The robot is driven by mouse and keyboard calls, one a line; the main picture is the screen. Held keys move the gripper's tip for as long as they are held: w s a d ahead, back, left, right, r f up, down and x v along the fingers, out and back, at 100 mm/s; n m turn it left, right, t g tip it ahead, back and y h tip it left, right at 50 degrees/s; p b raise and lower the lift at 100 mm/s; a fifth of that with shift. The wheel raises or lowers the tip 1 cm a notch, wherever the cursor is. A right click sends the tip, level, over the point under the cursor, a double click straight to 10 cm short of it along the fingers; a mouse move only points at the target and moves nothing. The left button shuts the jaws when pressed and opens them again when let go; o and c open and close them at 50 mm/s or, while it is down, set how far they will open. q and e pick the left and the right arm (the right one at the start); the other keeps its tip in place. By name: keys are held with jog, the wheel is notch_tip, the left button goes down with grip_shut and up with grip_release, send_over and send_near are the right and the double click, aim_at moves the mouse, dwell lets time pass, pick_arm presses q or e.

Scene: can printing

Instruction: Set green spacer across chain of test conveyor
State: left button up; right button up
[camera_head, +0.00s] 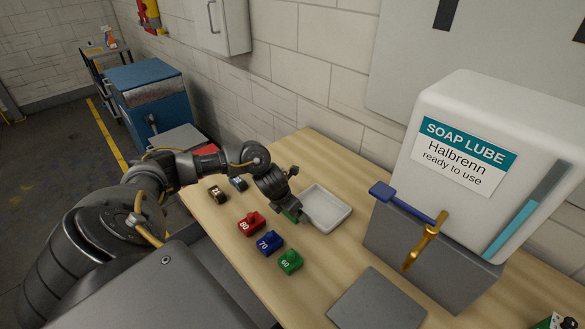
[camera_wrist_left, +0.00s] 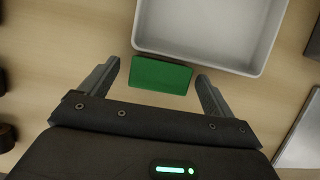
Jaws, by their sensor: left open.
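A green spacer block (camera_wrist_left: 161,75) lies on the wooden table between the open fingers of my left gripper (camera_wrist_left: 160,88), apart from both fingers in the left wrist view. It sits close to the near edge of a white tray. In the head view my left gripper (camera_head: 291,205) is low over the table at the tray's left side, and the green block (camera_head: 291,216) is mostly hidden behind it. My right gripper is not in view. No conveyor chain can be made out.
The white tray (camera_head: 345,221) is empty. Red (camera_head: 251,223), blue (camera_head: 270,243) and green (camera_head: 290,261) numbered blocks stand in front on the table, and two dark pieces (camera_head: 217,194) lie behind. A soap lube tank (camera_head: 487,160) with a brass tap and a grey plate (camera_head: 376,302) are at right.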

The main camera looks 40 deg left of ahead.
pick_arm(q)
jog(key=c, duration=1.2)
jog(key=shift+o, duration=0.2)
jog(key=shift+r, duration=0.1)
jog(key=shift+w+r+b, duration=0.1)
jog(key=shift+r+b, duration=0.45)
jog(key=shift+r, duration=0.15)
jog(key=s+d+r+p, duration=0.5)
jog(key=s+d+r, duration=0.4)
jog(key=d+r, duration=0.1)
jog(key=shift+s+d+r, duration=0.15)
jog(key=shift+s+r, duration=0.25)
jog(key=shift+r, duration=0.3)
